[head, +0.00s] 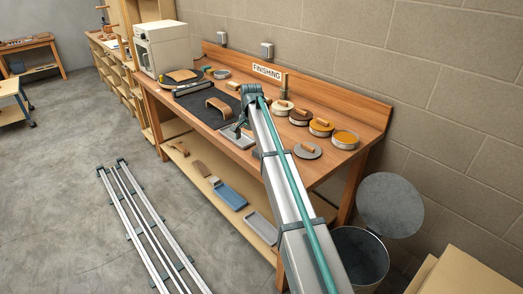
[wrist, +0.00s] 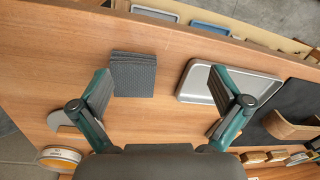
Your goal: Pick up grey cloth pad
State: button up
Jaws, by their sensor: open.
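The grey cloth pad (wrist: 134,75) is a dark, textured, folded-looking square lying on the wooden bench top in the wrist view. My gripper (wrist: 160,84) is open and empty. Its two fingers are spread wide, and the pad appears between them, close beside the left finger. I cannot tell the height of the fingers above the bench. In the head view my gripper (head: 240,126) is small and partly covered by my arm over the bench. I cannot make out the pad there; my arm seems to hide it.
A shallow grey metal tray (wrist: 194,90) lies right of the pad, partly behind the right finger. A black mat (head: 180,127) with a curved wooden piece (head: 218,107) is beyond it. Several round tins, including an orange one (head: 345,138), line the wall side. The bench's front edge is near the pad.

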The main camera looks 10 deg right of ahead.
jog(key=d+r+m, duration=0.2)
jog(key=d+r, duration=0.4)
jog(key=shift+g+h, duration=0.3)
jog(key=shift+g, duration=0.1)
jog(key=shift+w+a+f+p, duration=0.15)
jog(key=shift+f+p, duration=1)
jog(key=shift+f, duration=1.65)
jog(key=shift+w+a+f+p, duration=0.1)
jog(key=shift+f+p, duration=1.05)
jog(key=shift+f, duration=1.6)
jog(key=c, duration=1.1)
jog(key=shift+r, duration=0.1)
jog(key=shift+r+b, duration=0.3)
jog(key=shift+r, duration=0.45)
jog(key=s+r+b, duration=0.5)
jog(key=s+r, duration=0.6)
jog(key=s, duration=0.3)
jog(key=shift+d+r, duration=0.2)
jog(key=shift+d, duration=0.05)
